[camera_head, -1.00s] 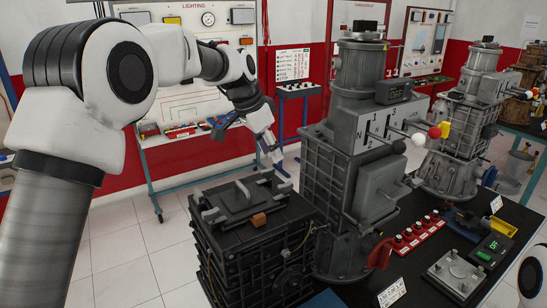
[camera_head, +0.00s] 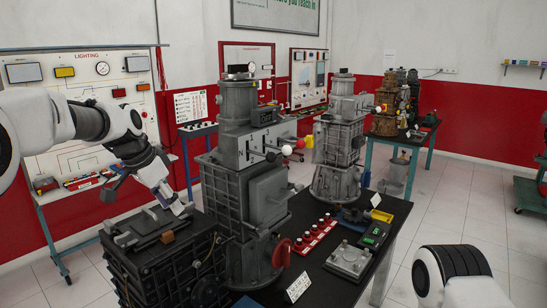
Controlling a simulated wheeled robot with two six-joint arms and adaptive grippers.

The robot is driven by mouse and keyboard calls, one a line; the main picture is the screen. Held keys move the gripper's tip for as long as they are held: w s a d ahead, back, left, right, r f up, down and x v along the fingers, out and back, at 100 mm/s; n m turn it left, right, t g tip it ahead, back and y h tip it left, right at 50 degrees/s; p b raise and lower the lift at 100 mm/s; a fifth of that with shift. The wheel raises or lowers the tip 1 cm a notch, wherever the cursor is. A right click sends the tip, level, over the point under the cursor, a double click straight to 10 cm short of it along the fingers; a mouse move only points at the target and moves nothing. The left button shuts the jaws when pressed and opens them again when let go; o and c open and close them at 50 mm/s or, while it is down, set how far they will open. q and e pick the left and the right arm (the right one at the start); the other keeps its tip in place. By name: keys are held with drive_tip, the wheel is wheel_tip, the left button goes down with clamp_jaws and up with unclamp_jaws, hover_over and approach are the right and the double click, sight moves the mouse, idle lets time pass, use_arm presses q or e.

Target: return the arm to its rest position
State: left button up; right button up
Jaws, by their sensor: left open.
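My left arm comes in from the left edge. Its gripper (camera_head: 182,208) hangs just above and behind the black case (camera_head: 165,268), near the grey handles on its lid. The gripper's fingers are apart and nothing shows between them. Whether a fingertip touches the lid is hard to tell. A white and black link of my right arm shows at the lower right; its gripper is out of view.
A tall grey gearbox trainer (camera_head: 238,170) stands right of the case. A second gearbox (camera_head: 338,150) stands further back. The black table (camera_head: 325,285) holds a red button strip (camera_head: 318,234) and a metal plate device (camera_head: 348,258). Open floor lies to the right.

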use_arm(q)
wheel_tip(320, 180, down, 14)
drive_tip(key=g+b, duration=0.2)
drive_tip(key=s+f+n+g+b, duration=0.1)
drive_tip(key=s+f+g, duration=0.1)
drive_tip(key=s+f, duration=0.65)
drive_tip(key=s+f+g+y+b, duration=0.15)
drive_tip(key=s+f, duration=0.35)
drive_tip(key=f, duration=0.7)
drive_tip(key=s+f+n+g+h, duration=0.1)
drive_tip(key=s+f+g, duration=0.1)
drive_tip(key=s+f, duration=0.65)
drive_tip(key=s+a+f+n+y+b, duration=0.1)
drive_tip(key=s+f+n, duration=0.1)
drive_tip(key=s+f, duration=0.65)
drive_tip(key=s+a+f+n+y+b, duration=0.1)
drive_tip(key=s+f, duration=0.2)
drive_tip(key=s, duration=1.1)
drive_tip(key=w+n+t, duration=0.1)
drive_tip(key=t, duration=0.1)
drive_tip(key=w+r+n+t, duration=0.1)
drive_tip(key=w+n+t, duration=0.1)
drive_tip(key=shift+w+d+r, duration=0.15)
drive_tip(key=shift+w+r, duration=0.05)
drive_tip(key=shift+w, duration=0.1)
use_arm(e)
wheel_tip(320, 180, down, 7)
drive_tip(key=w, duration=0.1)
drive_tip(key=shift+a, duration=0.15)
